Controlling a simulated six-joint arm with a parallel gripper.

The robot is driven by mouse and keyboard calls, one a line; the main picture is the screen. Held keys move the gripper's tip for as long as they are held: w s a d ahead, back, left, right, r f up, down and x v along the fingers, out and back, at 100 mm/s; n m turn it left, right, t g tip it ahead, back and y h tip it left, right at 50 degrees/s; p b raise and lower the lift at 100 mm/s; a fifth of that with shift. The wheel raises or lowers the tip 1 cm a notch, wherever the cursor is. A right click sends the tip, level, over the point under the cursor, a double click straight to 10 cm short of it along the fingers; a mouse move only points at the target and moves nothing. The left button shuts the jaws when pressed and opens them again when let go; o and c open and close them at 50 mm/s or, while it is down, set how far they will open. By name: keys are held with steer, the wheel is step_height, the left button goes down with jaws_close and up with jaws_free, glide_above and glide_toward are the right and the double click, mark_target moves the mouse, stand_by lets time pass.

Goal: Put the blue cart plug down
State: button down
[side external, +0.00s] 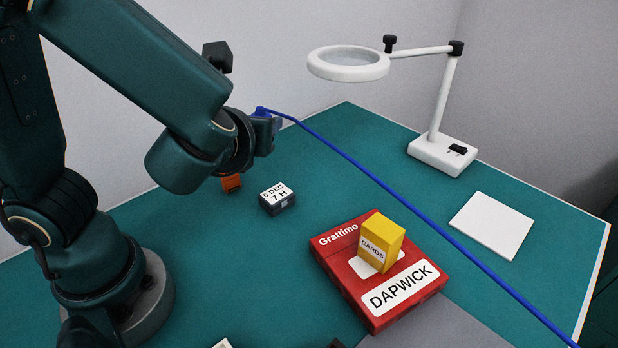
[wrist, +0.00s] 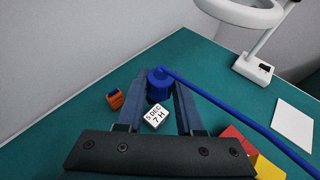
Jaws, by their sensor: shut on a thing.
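The blue cart plug (wrist: 157,88) is between the fingertips of my gripper (wrist: 160,82) in the wrist view, with its blue cable running off to the lower right. In the side view my gripper (side external: 272,128) is raised above the teal table, shut on the plug (side external: 262,112), which is partly hidden by the fingers. The blue cable (side external: 375,180) stretches from the plug across to the table's front right edge.
A dark box labelled "5 DEC 7 H" (side external: 277,198) and an orange item (side external: 231,183) sit near the gripper. A red box (side external: 340,262) carries a yellow cards box (side external: 381,241). A magnifier lamp (side external: 440,153) and white pad (side external: 492,225) stand right. The back table is clear.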

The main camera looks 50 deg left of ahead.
steer(key=w+a+r+m+t+h, duration=0.1)
steer(key=w+r, duration=0.6)
steer(key=r, duration=0.7)
steer(key=n+g+y, duration=0.6)
steer(key=n+g, duration=0.4)
glide_above(261, 160)
step_height(261, 160, down, 3)
step_height(261, 160, down, 28)
steer(key=shift+s+r, duration=0.1)
steer(key=shift+r, duration=0.1)
steer(key=c, duration=0.5)
jaws_free()
steer(key=shift+f, duration=0.1)
steer(key=shift+c, duration=0.2)
